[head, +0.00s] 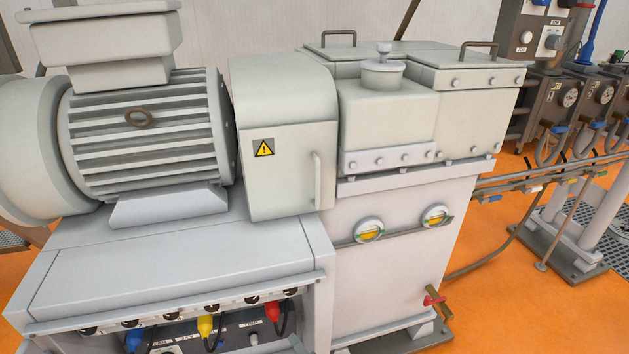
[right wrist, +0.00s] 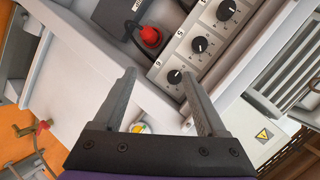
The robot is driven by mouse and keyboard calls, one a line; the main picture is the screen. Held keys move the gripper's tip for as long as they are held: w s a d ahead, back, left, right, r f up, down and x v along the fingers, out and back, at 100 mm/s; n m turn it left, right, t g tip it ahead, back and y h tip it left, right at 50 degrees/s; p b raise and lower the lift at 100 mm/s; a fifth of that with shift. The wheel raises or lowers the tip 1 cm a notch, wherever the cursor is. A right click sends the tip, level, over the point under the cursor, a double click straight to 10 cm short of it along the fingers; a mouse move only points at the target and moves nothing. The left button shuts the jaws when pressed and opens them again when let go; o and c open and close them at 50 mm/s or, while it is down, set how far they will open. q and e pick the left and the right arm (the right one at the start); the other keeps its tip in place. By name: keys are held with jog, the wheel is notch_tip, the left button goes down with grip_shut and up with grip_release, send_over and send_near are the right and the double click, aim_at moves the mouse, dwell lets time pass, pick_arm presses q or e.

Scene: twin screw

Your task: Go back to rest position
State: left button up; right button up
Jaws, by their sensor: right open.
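My right gripper (right wrist: 158,95) shows in the right wrist view with its two dark fingers spread apart and nothing between them. Behind the fingers is a grey control panel with black knobs (right wrist: 199,45) and a red plug (right wrist: 151,37). The fingers appear in front of the panel's lower edge; I cannot tell the exact distance. Neither gripper shows in the head view.
The head view shows a ribbed grey motor (head: 150,135), a guard with a warning label (head: 285,165), and a gearbox (head: 390,105). Colored plugs (head: 205,326) hang under the cabinet top (head: 170,265). Pipes and a perforated plate (head: 575,258) stand right on the orange floor (head: 500,225).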

jog(key=s+d+f+n+g+h, duration=0.3)
jog(key=s+d+n+g, duration=0.1)
jog(key=s+d, duration=0.5)
jog(key=s+d+f+n+g+h, duration=0.3)
jog(key=s+d, duration=0.4)
jog(key=d, duration=0.3)
pick_arm(q)
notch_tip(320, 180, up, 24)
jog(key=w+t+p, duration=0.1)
jog(key=p, duration=1.9)
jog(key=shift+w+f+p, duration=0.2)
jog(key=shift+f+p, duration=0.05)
jog(key=shift+p, duration=0.05)
pick_arm(e)
notch_tip(320, 180, up, 24)
jog(key=w, duration=0.1)
jog(key=shift+w+f+t, duration=0.2)
jog(key=shift+f+t, duration=0.05)
jog(key=shift+t, duration=0.15)
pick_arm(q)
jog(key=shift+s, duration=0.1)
